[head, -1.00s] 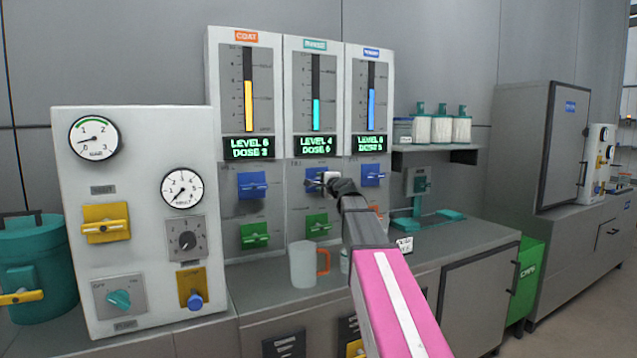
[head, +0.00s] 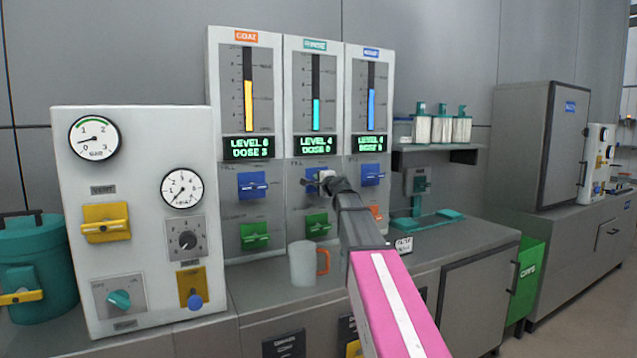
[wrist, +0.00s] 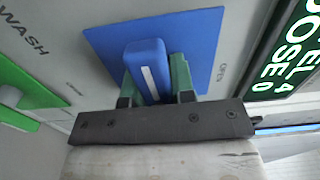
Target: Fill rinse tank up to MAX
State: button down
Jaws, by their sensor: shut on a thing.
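The rinse tank column (head: 333,98) is the middle of three, with a teal label, a teal bar in its gauge (head: 316,114) and a display (head: 316,145) that reads level 4. The MAX mark is too small to read. My gripper (head: 322,177) is at this column's blue fill valve, which it partly hides in the head view. In the wrist view my gripper (wrist: 155,85) has its green fingers on both sides of the blue valve handle (wrist: 147,62), shut on it. The handle stands on a blue plate (wrist: 205,50) beside the word OPEN.
A green valve (head: 318,225) sits below on the same panel. A clear jug (head: 302,264) with an orange handle stands on the counter beneath. The coat column (head: 212,95) is to the left, and a third column with a blue label (head: 371,53) is to the right.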

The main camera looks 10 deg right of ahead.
jog(key=n, duration=1.1)
jog(key=shift+n, duration=0.4)
dwell(0.3)
jog(key=c, duration=1)
grip_release()
jog(key=shift+o, duration=0.2)
jog(key=shift+s, duration=0.15)
jog(key=v, duration=1)
jog(key=shift+s+d, duration=0.15)
jog(key=shift+s, duration=0.15)
